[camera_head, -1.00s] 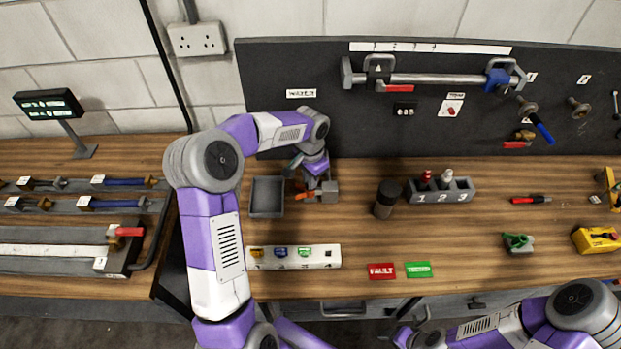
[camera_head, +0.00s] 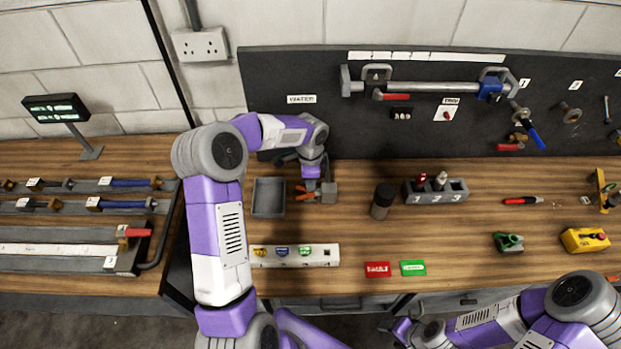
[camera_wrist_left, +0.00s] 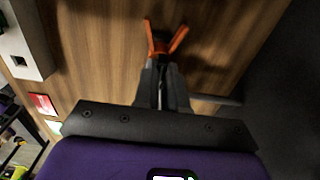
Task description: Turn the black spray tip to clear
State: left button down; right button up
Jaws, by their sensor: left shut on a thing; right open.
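My left gripper (camera_wrist_left: 162,85) points down at the bench and is shut at the base of an orange V-shaped tip guard (camera_wrist_left: 166,40). The small black spray tip is mostly hidden between the fingers, so its direction cannot be read. In the head view the orange guard (camera_head: 303,192) shows beside a grey block (camera_head: 328,192), under my left wrist. My right gripper (camera_head: 403,328) is low at the front of the bench, open, far from the spray tip.
A grey tray (camera_head: 268,198) stands just left of the guard. A dark cylinder (camera_head: 382,201) and a numbered grey holder (camera_head: 436,191) stand to the right. A white strip with coloured tags (camera_head: 295,256) and red FAULT (camera_head: 377,269) and green (camera_head: 413,268) cards lie in front.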

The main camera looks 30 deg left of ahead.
pick_arm(q)
jog(key=c, duration=1.1)
grip_release()
jog(key=shift+o, duration=0.3)
jog(key=o, duration=0.5)
jog(key=shift+r+p, duration=2.7)
jog(key=shift+r, duration=0.8)
